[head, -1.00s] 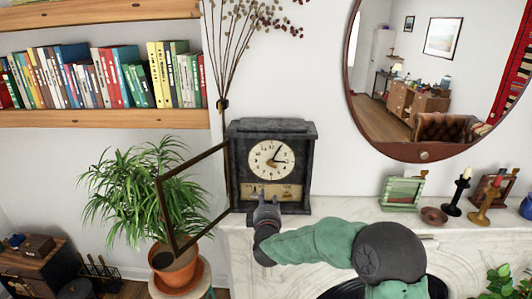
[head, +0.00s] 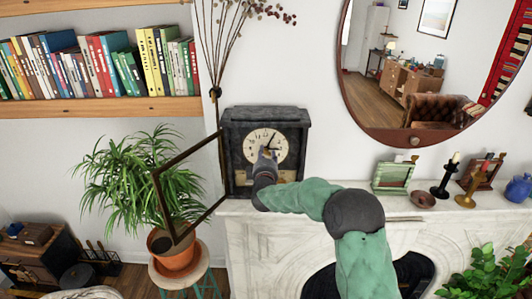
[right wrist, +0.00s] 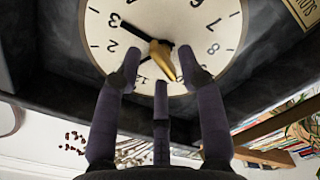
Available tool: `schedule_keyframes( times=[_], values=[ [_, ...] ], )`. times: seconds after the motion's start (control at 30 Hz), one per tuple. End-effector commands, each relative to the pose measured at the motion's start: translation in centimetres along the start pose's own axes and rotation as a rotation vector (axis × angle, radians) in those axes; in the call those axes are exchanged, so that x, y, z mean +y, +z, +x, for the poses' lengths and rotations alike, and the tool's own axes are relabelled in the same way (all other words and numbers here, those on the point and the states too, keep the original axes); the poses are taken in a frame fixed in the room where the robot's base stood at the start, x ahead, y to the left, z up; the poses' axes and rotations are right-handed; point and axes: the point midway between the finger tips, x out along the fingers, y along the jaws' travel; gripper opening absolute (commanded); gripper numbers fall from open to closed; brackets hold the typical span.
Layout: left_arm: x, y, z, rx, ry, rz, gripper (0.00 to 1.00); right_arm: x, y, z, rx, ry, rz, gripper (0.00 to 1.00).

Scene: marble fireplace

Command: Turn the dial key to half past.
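The dark mantel clock (head: 237,173) stands on the left end of the mantel, with its framed glass door (head: 158,185) swung open to the left. Its cream dial (head: 254,142) faces out. In the head view one dark hand points to the upper right. A gold key (right wrist: 161,53) sits at the dial's centre in the right wrist view. My right gripper (head: 267,157) is in front of the lower dial, covering part of it. In the right wrist view its fingers (right wrist: 160,76) are spread around the key, with gaps beside it. My left gripper is out of view.
A green frame (head: 391,190), candlesticks (head: 441,192) and a small bowl (head: 422,199) stand on the mantel (head: 300,212) to the right. A potted plant (head: 150,185) is behind the open door. A round mirror (head: 350,112) hangs above.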

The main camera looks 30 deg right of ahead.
Motion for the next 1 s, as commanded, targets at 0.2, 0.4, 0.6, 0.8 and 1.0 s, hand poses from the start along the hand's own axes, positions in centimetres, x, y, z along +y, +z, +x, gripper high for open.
schedule_keyframes(
  times=[0.2,0.4,0.6,0.8,1.0],
  values=[
    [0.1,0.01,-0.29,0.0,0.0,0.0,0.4,0.01,0.01,1.22,0.0,0.0,0.0,0.4],
    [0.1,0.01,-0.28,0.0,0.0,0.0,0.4,-0.04,0.03,1.33,0.0,-0.001,0.0,0.4],
    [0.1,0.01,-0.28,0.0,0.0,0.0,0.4,-0.04,0.03,1.31,0.0,-0.001,0.0,0.09],
    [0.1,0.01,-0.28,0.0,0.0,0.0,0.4,-0.01,0.02,1.31,0.0,0.0,0.001,0.0],
    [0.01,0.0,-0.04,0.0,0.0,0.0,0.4,0.0,0.03,1.31,0.0,0.001,0.018,0.0]
  ],
)
